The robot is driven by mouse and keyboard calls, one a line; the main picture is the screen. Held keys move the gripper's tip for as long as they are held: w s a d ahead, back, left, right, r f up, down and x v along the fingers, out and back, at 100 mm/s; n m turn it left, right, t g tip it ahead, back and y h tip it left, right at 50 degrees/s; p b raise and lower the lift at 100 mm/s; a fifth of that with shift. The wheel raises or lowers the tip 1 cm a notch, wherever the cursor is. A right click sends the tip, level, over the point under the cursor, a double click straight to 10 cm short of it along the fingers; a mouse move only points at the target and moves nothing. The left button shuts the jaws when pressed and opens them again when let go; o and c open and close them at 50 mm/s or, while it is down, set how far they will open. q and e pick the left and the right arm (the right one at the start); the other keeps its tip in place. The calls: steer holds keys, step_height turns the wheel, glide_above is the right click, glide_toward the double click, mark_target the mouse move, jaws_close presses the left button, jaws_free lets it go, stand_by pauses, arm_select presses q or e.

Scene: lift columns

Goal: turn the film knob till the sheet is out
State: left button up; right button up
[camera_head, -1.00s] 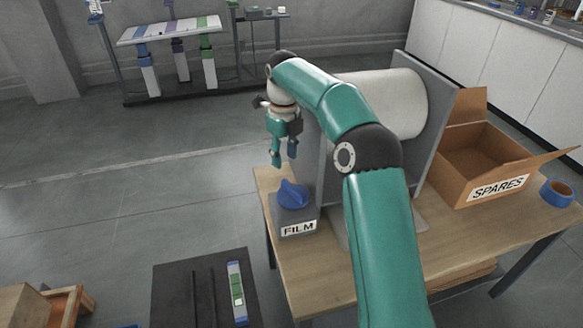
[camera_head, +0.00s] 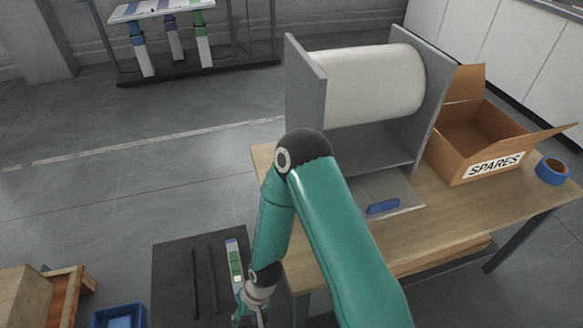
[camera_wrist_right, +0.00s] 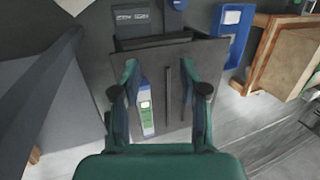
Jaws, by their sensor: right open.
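The white film roll (camera_head: 370,85) sits between the grey side plates of its dispenser on the wooden table. A flat pale grey surface with a blue bar (camera_head: 383,207) lies in front of it; I cannot tell if any of it is film sheet. The blue film knob is hidden behind my right arm. My right gripper (camera_head: 250,317) is low at the bottom edge of the head view, left of the table. In the right wrist view my right gripper (camera_wrist_right: 168,82) is open and empty, its fingers above a dark board. My left gripper is not in view.
A blue, white and green column (camera_head: 235,262) lies on the dark board (camera_head: 175,270), and shows between the fingers in the wrist view. A SPARES box (camera_head: 492,168) and blue tape roll (camera_head: 552,171) stand on the table's right. A blue bin (camera_head: 120,317) is lower left.

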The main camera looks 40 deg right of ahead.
steer(key=w+d+r+n+t+y+b, duration=0.1)
steer(key=w+d+r+n+t+b, duration=0.2)
steer(key=w+d+r+t+b, duration=0.85)
steer(key=s+d+r+n+t+h+b, duration=0.1)
steer(key=s+d+r+t+h+b, duration=0.25)
steer(key=s+d+r, duration=0.45)
steer(key=s+d+r+n+t+h+b, duration=0.1)
steer(key=s+d+r+t+h+b, duration=0.3)
steer(key=d, duration=0.6)
steer(key=shift+g+y, duration=0.65)
steer(key=shift+g, duration=0.25)
steer(key=w+b, duration=0.1)
steer(key=w, duration=0.4)
steer(key=w+d+b, duration=0.1)
steer(key=w, duration=0.3)
steer(key=w+b, duration=0.1)
steer(key=w, duration=0.4)
steer(key=shift+w+d+r+b, duration=0.15)
steer(key=shift+w+r+b, duration=0.15)
steer(key=shift+c, duration=0.2)
jaws_close()
